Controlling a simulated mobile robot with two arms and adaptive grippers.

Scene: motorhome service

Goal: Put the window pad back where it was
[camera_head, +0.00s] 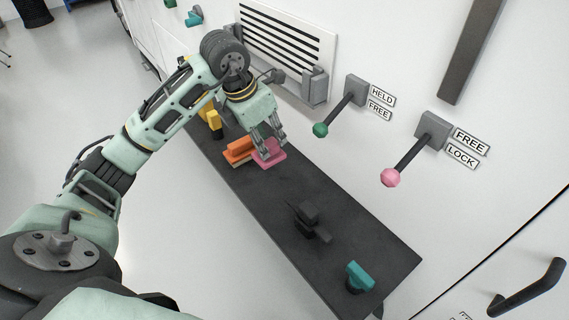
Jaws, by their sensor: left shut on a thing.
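A dark shelf (340,215) runs along the white motorhome side and carries several coloured pieces. My left gripper (268,147) reaches down from above to the shelf and is shut on a pink pad (272,158). The pad is low, at or just above the shelf top; I cannot tell whether it touches. An orange block (238,150) is close beside it on the left. I cannot tell from the picture which piece is the window pad. My right gripper is not in view.
A yellow piece (210,119) stands behind the orange block. A black piece (308,216) and a teal piece (358,277) are nearer on the shelf. Levers with a green knob (320,130) and a pink knob (390,178) stick out from the wall. A vent (285,40) is above.

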